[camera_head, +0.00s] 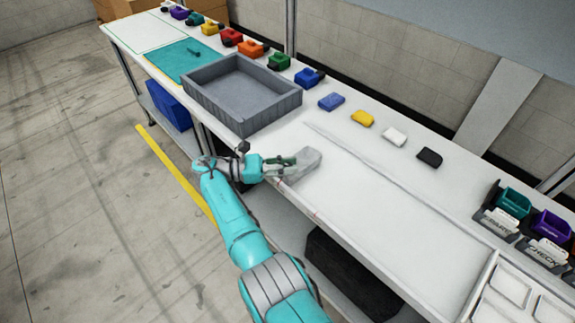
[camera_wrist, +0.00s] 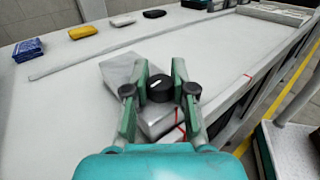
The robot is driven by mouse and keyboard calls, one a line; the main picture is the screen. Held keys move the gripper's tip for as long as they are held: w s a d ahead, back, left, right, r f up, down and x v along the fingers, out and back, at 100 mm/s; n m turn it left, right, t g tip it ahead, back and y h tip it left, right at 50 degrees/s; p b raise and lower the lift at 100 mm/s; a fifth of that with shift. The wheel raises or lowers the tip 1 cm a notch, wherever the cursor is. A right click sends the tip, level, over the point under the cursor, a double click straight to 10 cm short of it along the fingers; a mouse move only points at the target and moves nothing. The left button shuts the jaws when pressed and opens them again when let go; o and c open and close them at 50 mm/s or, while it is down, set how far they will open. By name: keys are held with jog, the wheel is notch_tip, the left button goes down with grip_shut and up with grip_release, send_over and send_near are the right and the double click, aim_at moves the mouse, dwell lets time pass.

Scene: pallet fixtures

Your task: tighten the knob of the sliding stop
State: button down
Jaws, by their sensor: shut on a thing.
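The sliding stop (camera_head: 307,161) is a light grey block near the front edge of the white bench (camera_head: 375,215). It also shows in the wrist view (camera_wrist: 118,69), under and ahead of my fingers. Its knob (camera_wrist: 160,88) is round and black with a white mark on top. My gripper (camera_head: 281,162) reaches over the front edge to the stop. In the wrist view my gripper (camera_wrist: 159,92) has its green fingers on the left and right sides of the knob, shut on it. The knob is hidden by the fingers in the head view.
A grey tray (camera_head: 215,95) stands to the left on the bench. A thin raised strip (camera_head: 400,185) runs along the bench. Labelled bins (camera_head: 514,202) stand at right.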

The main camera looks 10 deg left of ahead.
aim_at(289, 165)
jog(key=c, duration=0.9)
grip_release()
jog(key=shift+d, duration=0.1)
jog(key=shift+c, duration=0.2)
notch_tip(289, 165, up, 10)
jog(key=shift+f, duration=0.1)
